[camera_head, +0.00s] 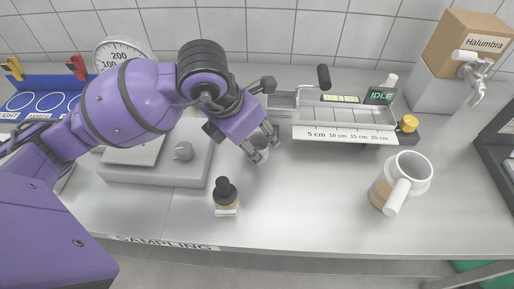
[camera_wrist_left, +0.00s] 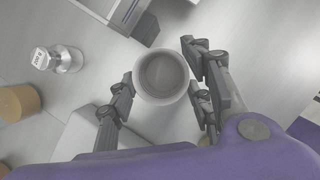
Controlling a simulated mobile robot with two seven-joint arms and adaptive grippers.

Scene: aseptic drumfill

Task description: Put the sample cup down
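The sample cup is a small, round, pale grey cup, seen from above in the left wrist view (camera_wrist_left: 162,78). Its inside shows as a plain grey bottom. My left gripper (camera_head: 261,147) has fingers on both sides of the cup, and they appear to touch its wall. In the head view the cup is small and partly hidden by these fingers, over the steel bench in front of the ruler tray. I cannot tell whether its base rests on the bench. My right gripper is in neither view.
A grey scale (camera_head: 150,170) stands left of the gripper. The ruler tray (camera_head: 345,137) lies behind right, a white jug (camera_head: 402,180) at the right. Bench (camera_head: 310,205) between bottle and jug is clear.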

